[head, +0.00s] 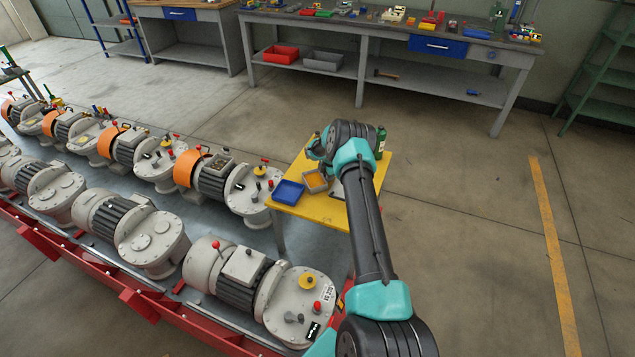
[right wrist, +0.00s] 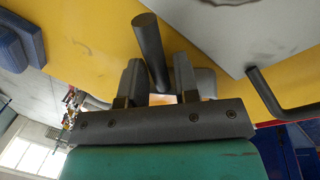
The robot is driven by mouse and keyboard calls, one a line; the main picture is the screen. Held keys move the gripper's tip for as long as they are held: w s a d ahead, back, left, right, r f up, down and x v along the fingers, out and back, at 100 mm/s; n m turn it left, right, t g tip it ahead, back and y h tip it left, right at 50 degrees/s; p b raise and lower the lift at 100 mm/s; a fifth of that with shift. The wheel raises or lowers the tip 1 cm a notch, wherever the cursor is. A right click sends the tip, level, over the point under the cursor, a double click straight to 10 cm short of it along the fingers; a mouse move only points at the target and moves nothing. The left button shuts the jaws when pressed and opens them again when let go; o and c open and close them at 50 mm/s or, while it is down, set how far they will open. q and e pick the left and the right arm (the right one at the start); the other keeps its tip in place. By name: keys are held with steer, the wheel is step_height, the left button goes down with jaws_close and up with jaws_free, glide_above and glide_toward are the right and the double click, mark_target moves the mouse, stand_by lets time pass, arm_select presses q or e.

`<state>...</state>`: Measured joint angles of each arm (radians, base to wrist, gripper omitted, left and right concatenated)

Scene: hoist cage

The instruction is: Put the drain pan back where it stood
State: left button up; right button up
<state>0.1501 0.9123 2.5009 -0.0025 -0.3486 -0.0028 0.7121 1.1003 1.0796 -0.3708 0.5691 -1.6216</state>
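My right gripper (right wrist: 157,75) is over the yellow table (head: 308,215); in the head view my own arm hides its fingers. In the right wrist view a dark round rod (right wrist: 150,45) stands between the two fingers; I cannot tell whether they press on it or what it belongs to. A grey flat-sided thing with a bent dark rod (right wrist: 255,50) lies beside the fingers at the upper right. It may be the drain pan, but I cannot tell. The head view shows a grey piece (head: 338,188) partly behind my arm. My left gripper is not in view.
A blue tray (head: 288,192) and a tan tray with orange inside (head: 315,181) sit on the yellow table, with a green bottle (head: 381,140) at its far right. A line of grey motor units (head: 140,232) stands on the left. Open floor (head: 470,220) lies to the right.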

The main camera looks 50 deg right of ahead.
steer(key=shift+f, duration=0.3)
jaws_close()
stand_by(0.3)
